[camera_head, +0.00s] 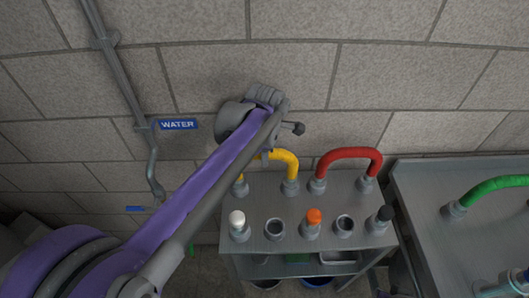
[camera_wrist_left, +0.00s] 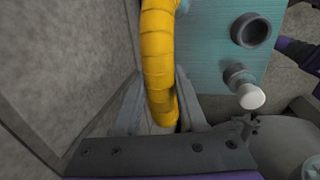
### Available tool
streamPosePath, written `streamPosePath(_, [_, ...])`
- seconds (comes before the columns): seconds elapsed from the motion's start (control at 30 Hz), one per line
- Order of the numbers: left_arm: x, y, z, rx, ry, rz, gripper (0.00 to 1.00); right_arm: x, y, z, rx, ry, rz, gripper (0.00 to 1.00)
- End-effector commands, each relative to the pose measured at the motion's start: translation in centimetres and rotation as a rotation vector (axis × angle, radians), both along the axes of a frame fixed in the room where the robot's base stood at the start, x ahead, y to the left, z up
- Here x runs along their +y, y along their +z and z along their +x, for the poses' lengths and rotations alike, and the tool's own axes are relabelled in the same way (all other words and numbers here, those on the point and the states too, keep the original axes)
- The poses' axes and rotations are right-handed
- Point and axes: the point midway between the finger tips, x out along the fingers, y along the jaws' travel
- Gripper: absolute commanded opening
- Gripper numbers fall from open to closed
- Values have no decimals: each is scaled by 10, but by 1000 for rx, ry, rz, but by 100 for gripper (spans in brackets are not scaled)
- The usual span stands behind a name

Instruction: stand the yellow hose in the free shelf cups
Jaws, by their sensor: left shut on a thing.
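The yellow hose (camera_head: 281,158) is a bent arch over the back left of the grey shelf (camera_head: 255,258). Its two lower ends show at grey cups at the back; I cannot tell whether they are fully seated. My left gripper (camera_head: 266,150) reaches in from the left, and my arm covers part of the arch. In the left wrist view the gripper (camera_wrist_left: 160,102) has its fingers on both sides of the yellow hose (camera_wrist_left: 158,50) and is shut on it. Two front cups, one left (camera_head: 275,229) and one right (camera_head: 345,226), look empty.
A red hose (camera_head: 350,153) stands in the back cups right of the yellow one. White (camera_head: 237,218), orange (camera_head: 314,216) and black (camera_head: 385,213) tops fill other front cups. A second table (camera_head: 415,190) with a green hose (camera_head: 495,185) stands right. The block wall is close behind.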

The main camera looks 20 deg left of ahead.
Motion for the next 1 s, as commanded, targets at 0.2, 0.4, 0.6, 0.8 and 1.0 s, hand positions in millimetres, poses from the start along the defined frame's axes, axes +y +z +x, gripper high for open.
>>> streamPosePath(0.2, [0,-2,0,-1,0,0,0,0,-1,0,0,0,0,0])
streamPosePath(0.4, [0,-2,0,0,0,0,44,0,-1,0,0,0,0,0])
streamPosePath(0.6, [0,-2,0,0,0,0,76,0,-1,0,0,0,0,0])
streamPosePath(0.8, [0,-2,0,0,0,0,76,0,-1,0,0,0,0,0])
streamPosePath(1.0, [-1,9,-2,0,0,0,76,0,1,0,0,0,0,0])
